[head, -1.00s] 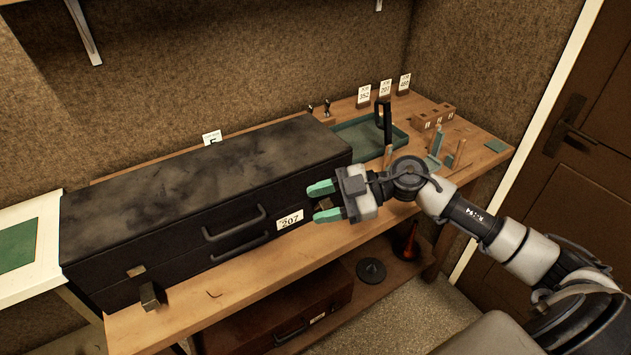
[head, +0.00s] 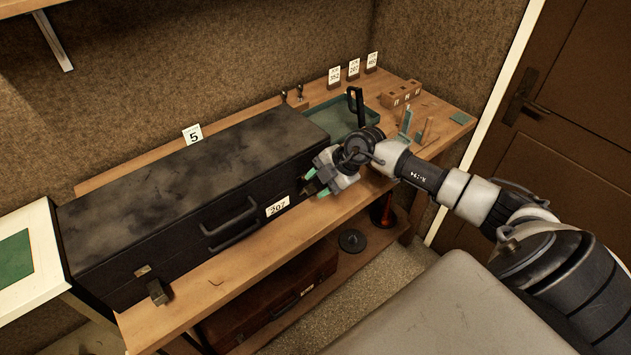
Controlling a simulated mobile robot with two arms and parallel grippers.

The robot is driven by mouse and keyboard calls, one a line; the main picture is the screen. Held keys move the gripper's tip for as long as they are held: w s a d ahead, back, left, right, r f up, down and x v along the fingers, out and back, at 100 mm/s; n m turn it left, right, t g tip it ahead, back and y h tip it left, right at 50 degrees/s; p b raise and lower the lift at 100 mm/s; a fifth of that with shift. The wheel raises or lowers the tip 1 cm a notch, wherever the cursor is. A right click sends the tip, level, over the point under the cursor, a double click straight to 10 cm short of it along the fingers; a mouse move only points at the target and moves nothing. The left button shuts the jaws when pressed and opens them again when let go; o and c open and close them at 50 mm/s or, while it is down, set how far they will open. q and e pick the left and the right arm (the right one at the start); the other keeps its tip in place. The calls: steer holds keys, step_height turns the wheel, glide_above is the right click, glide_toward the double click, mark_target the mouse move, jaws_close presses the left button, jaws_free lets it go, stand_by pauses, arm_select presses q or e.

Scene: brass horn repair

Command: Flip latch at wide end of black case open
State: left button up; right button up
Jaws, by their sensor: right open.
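The long black case (head: 180,190) lies shut on the wooden bench, with a dark handle (head: 230,225) and a tag reading 207 (head: 278,207) on its front. Near its left end is a small brass plate (head: 142,271), with a dark latch piece (head: 158,292) sticking out below it. My right gripper (head: 316,183) is at the front of the case's right end, green fingertips apart and angled down-left. A latch there is mostly hidden by the fingers, and I cannot tell whether they touch it. My left gripper is out of view.
A green tray (head: 350,120), a wooden block with slots (head: 402,95) and several number cards stand at the back right of the bench. A brown case (head: 270,305) and a dark disc (head: 352,241) are on the lower shelf. The bench's front strip is mostly clear.

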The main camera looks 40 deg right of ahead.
steer(key=shift+x, duration=0.9)
steer(key=shift+c, duration=0.4)
steer(key=c, duration=0.7)
steer(key=shift+s, duration=0.1)
